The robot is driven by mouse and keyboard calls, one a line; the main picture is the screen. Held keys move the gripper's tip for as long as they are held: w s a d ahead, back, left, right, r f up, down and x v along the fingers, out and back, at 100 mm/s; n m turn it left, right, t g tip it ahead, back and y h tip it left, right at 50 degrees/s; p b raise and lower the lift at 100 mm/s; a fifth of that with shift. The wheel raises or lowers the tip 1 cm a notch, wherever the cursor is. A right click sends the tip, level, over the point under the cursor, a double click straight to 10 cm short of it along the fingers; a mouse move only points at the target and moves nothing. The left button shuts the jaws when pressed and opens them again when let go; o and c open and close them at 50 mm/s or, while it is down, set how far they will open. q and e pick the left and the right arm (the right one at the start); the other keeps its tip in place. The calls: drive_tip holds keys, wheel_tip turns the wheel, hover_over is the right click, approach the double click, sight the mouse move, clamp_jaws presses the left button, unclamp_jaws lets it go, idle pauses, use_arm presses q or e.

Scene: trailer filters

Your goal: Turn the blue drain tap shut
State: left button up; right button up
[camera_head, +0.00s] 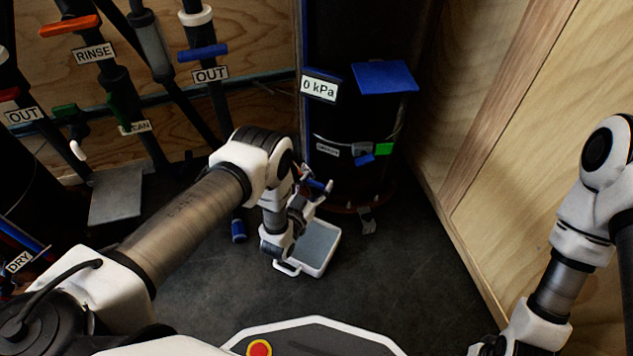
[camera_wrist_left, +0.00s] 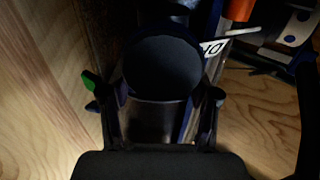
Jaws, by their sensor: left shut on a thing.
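My left gripper (camera_head: 314,186) is in front of the lower part of the black filter vessel (camera_head: 345,110), above a white tray. A small blue tap handle (camera_head: 320,185) shows between its fingertips, and the gripper is shut on it. In the left wrist view the two fingers (camera_wrist_left: 163,98) stand apart on either side of a dark round shape, and the blue handle cannot be made out there. My right gripper (camera_head: 488,346) is only partly in view at the bottom edge, and its jaws cannot be made out.
The white tray (camera_head: 318,246) stands on the dark floor under my left gripper. A blue cylinder (camera_head: 238,231) stands left of it. A gauge reads 0 kPa (camera_head: 320,87). Pipes with an orange handle (camera_head: 68,26) and a blue handle (camera_head: 203,53) are at left. A wooden wall (camera_head: 545,130) bounds the right.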

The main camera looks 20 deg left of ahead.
use_arm(q)
drive_tip(key=o, duration=1.2)
drive_tip(key=shift+c, duration=0.2)
drive_tip(key=shift+s, duration=0.1)
drive_tip(key=s+a, duration=0.1)
drive_tip(key=s, duration=0.6)
drive_tip(key=shift+a+r, duration=0.1)
